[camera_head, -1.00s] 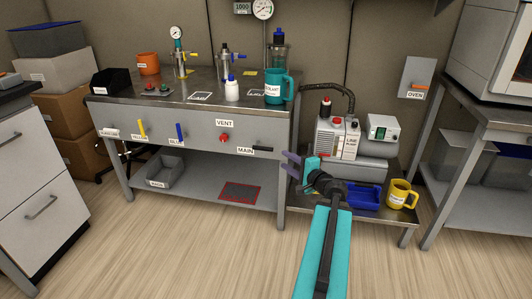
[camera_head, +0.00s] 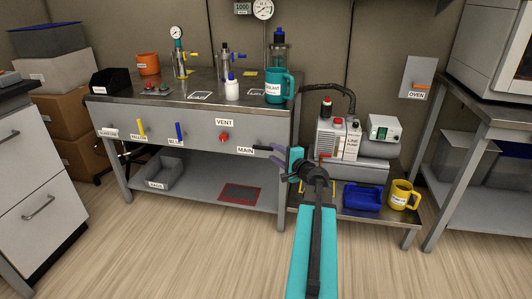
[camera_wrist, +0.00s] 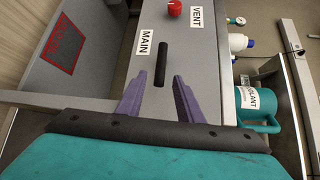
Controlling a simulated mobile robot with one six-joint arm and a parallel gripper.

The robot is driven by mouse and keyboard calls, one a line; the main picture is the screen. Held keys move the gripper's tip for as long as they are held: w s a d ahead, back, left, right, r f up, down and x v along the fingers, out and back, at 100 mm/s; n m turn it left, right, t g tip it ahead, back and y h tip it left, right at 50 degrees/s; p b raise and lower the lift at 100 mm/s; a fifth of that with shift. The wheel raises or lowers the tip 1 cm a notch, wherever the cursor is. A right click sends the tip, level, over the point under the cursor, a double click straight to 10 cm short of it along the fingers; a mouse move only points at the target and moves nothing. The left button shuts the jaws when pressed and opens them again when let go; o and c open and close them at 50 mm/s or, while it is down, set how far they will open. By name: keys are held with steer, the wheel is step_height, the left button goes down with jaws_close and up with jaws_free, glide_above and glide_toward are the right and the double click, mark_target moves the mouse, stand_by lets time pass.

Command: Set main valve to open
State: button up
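The main valve is a black bar handle (camera_wrist: 161,64) beside the MAIN label (camera_wrist: 147,42) on the grey front panel of the bench. In the head view the handle (camera_head: 260,148) lies level, to the right of its label (camera_head: 245,151), partly hidden by my gripper (camera_head: 268,156). In the wrist view my gripper (camera_wrist: 159,96) is open, with its two purple fingers apart. The handle lies ahead of the gap between the fingertips, and its near end reaches about between them. I cannot tell whether the fingers touch it.
A red VENT knob (camera_head: 224,137) sits to the left and above MAIN. Yellow (camera_head: 141,128) and blue (camera_head: 180,132) handles are further left. A teal COOLANT mug (camera_head: 279,86) stands near the bench top's right edge.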

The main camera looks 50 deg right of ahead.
mark_target(269, 150)
steer(key=shift+b+x, duration=0.45)
steer(key=shift+x, duration=2.2)
jaws_close()
